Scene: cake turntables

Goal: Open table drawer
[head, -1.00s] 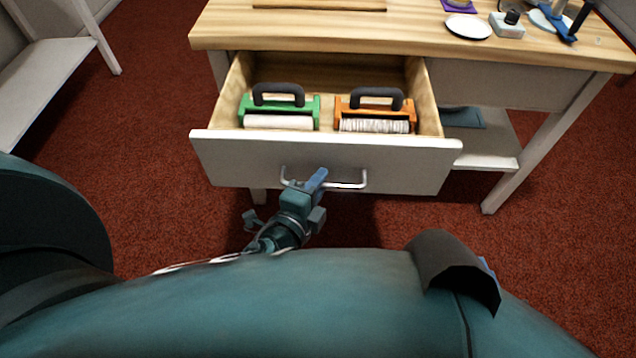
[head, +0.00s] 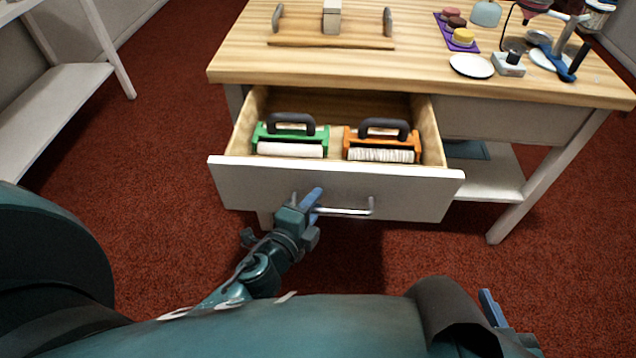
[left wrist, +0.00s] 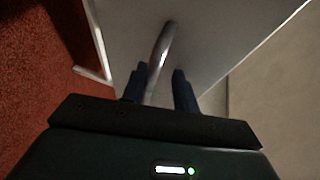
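The table drawer (head: 240,185) stands pulled out under the wooden tabletop, its inside visible. Its grey front carries a metal bar handle (head: 345,211). My left gripper (head: 308,203) is at the left part of the handle. In the left wrist view, the handle (left wrist: 160,50) passes between the two dark fingers of my left gripper (left wrist: 158,88). It lies close to the left finger, with a gap to the right one, so the gripper looks open around the bar. My right gripper (head: 492,308) shows only partly at the lower right, mostly hidden, and its state is unclear.
The drawer holds a green-framed roller (head: 290,149) and an orange-framed roller (head: 382,155). The wooden tabletop (head: 400,72) bears a white plate (head: 471,66), a purple mat (head: 440,30) and other items. A white shelf (head: 60,95) stands at left. Red carpet is clear around the drawer.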

